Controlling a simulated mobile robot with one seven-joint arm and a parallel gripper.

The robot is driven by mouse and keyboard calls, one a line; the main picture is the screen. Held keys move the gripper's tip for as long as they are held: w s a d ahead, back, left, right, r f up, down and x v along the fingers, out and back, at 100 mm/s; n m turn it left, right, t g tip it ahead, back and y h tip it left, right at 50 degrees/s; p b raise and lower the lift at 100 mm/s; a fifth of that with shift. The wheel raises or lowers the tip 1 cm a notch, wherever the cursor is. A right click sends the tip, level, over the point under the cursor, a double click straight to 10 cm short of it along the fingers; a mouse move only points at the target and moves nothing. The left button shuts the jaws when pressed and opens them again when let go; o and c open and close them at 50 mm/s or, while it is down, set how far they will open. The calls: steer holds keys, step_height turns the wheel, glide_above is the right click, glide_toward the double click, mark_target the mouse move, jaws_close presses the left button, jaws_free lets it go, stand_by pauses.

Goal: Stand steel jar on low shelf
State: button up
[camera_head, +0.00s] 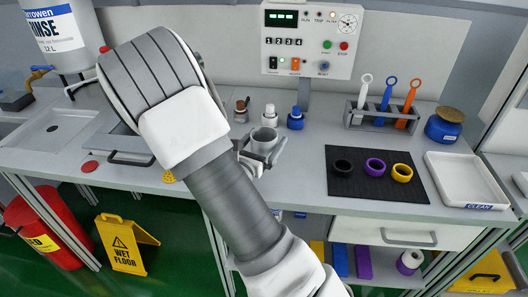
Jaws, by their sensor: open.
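A grey metallic cylinder that looks like the steel jar (264,138) stands upright on the counter, left of centre. My gripper (262,157) is open at the jar, with its fingers around or just beside it; I cannot tell whether they touch. My arm hides part of the counter in front of the jar. The low shelf (385,268) is under the counter, below the white drawer, at the lower right. It holds a blue block (340,260), a purple block (363,262) and a white container (409,262). Its left part is partly hidden by my arm.
Behind the jar stand a white bottle (270,115) and a blue bottle (295,118). A dark mat (375,192) with three rings, a tool rack (381,117), a blue jar (444,126) and a white tray (465,180) are on the right. A yellow floor sign (127,245) stands lower left.

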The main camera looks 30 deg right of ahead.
steer(key=shift+x, duration=1.1)
steer(key=c, duration=1.5)
steer(key=shift+c, duration=0.2)
steer(key=shift+r, duration=0.2)
